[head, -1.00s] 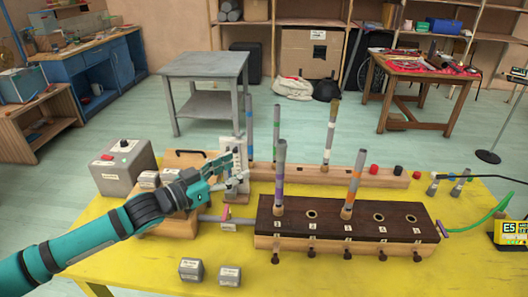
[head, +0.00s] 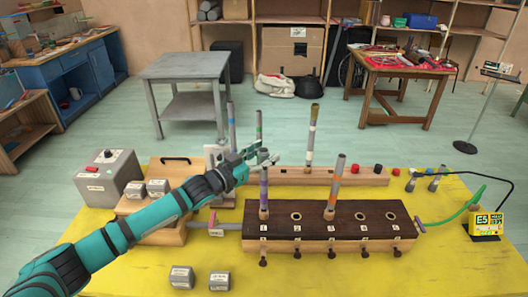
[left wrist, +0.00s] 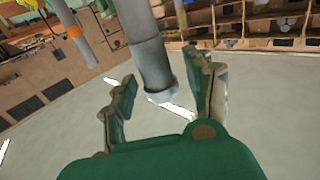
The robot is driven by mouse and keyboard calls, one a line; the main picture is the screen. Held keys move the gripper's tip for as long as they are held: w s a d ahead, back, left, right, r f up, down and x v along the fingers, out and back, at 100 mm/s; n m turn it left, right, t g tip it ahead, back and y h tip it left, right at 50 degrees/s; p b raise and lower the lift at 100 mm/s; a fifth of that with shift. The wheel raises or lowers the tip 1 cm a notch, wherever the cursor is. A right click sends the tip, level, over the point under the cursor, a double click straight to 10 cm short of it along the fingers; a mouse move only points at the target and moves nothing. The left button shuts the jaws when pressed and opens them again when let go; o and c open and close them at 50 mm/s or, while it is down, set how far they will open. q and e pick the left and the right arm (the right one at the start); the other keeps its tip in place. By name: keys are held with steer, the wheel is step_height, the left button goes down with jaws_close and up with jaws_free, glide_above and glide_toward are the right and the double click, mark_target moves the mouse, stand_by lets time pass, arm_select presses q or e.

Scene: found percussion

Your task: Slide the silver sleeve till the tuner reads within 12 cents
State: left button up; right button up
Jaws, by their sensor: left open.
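A grey pipe with a purple band (head: 264,195) stands upright in hole 1 of the dark-topped chest (head: 345,216). My left gripper (head: 262,157) is at the top of this pipe, open. In the left wrist view, its open fingers (left wrist: 160,92) lie on either side of a grey tube end with a wider silver sleeve (left wrist: 152,65); a gap shows on each side. The yellow tuner (head: 485,222) stands at the right and shows E5; its smaller figures are too small to read. My right gripper is not in view.
A second pipe with an orange band (head: 334,190) stands in hole 3. A rear wooden rail (head: 350,176) holds more pipes. Two small grey blocks (head: 182,277) lie at the front. A grey box (head: 107,177) stands left.

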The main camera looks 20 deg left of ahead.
arm_select(q)
steer(key=shift+w, duration=0.1)
steer(key=shift+c, duration=0.3)
jaws_close()
steer(key=shift+f, duration=0.25)
steer(key=shift+f+b, duration=0.35)
steer(key=shift+f, duration=0.1)
stand_by(0.3)
steer(key=shift+c, duration=0.6)
jaws_free()
steer(key=shift+o, duration=0.3)
